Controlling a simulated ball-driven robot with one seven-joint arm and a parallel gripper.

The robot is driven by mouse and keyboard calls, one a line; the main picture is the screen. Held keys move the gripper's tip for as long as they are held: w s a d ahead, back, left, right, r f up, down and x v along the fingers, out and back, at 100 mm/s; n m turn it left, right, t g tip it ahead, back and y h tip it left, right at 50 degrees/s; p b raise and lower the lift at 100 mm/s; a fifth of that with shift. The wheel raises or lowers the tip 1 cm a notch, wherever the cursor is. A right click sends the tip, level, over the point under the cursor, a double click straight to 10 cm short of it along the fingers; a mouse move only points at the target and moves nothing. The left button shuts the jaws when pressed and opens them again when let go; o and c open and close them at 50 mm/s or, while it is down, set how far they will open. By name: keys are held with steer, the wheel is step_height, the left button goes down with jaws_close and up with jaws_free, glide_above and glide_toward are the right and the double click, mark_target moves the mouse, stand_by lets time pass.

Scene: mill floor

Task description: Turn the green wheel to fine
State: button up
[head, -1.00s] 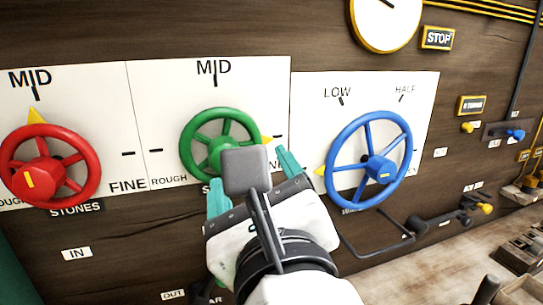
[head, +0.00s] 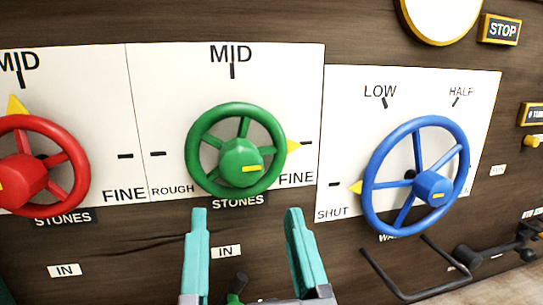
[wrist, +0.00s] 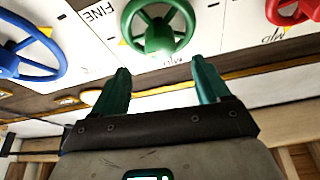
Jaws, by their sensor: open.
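The green wheel (head: 240,163) is mounted on a white dial panel marked ROUGH, MID and FINE. Its yellow pointer (head: 293,147) points right, at the tick above the word FINE (head: 296,180). My gripper (head: 246,212) is open and empty, its two teal fingers below the wheel and apart from it in the head view. In the wrist view the green wheel (wrist: 157,35) shows beyond and between my open fingers (wrist: 164,75). No finger is seen touching the wheel.
A red wheel (head: 25,175) is to the left, its pointer up near MID. A blue wheel (head: 434,186) is to the right, its pointer toward SHUT. A dark bent bar (head: 420,290) juts out below the blue wheel. A STOP sign (head: 500,30) is upper right.

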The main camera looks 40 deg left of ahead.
mark_target(242, 172)
steer(key=shift+n, duration=0.3)
steer(key=p+x, duration=0.2)
steer(key=x, duration=0.8)
steer(key=shift+w+a+r, duration=0.1)
steer(key=shift+w+a, duration=0.15)
steer(key=c, duration=0.9)
steer(key=shift+c, duration=0.2)
steer(key=shift+m+b, duration=0.35)
steer(key=shift+m, duration=0.25)
